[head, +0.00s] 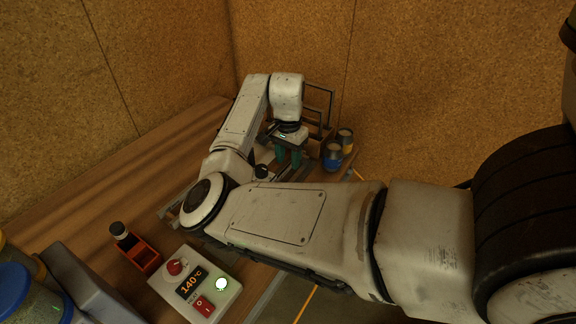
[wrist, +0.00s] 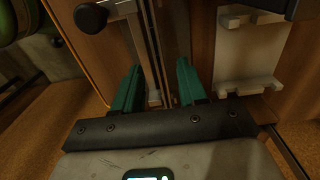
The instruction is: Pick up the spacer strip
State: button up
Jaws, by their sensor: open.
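My gripper (wrist: 158,85) is open, with its two green fingers apart over the bench. Narrow metal rails (wrist: 148,50) run lengthwise between and beyond the fingers in the wrist view. I cannot tell for sure which of these thin pieces is the spacer strip, or whether a finger touches one. Nothing is visibly clamped. In the head view my gripper (head: 288,157) points down over a metal frame at the far part of the wooden bench. My arm hides much of that frame, and the strip cannot be made out there.
A black knob (wrist: 90,17) and a pale metal bracket (wrist: 250,55) flank my fingers. An upright rack (head: 319,92) and two jars, blue (head: 332,157) and yellow-banded (head: 346,139), stand close by. A red bin (head: 140,258) and a control box (head: 195,285) stand nearer.

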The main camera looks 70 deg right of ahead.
jog(key=shift+f, duration=0.85)
grip_shut()
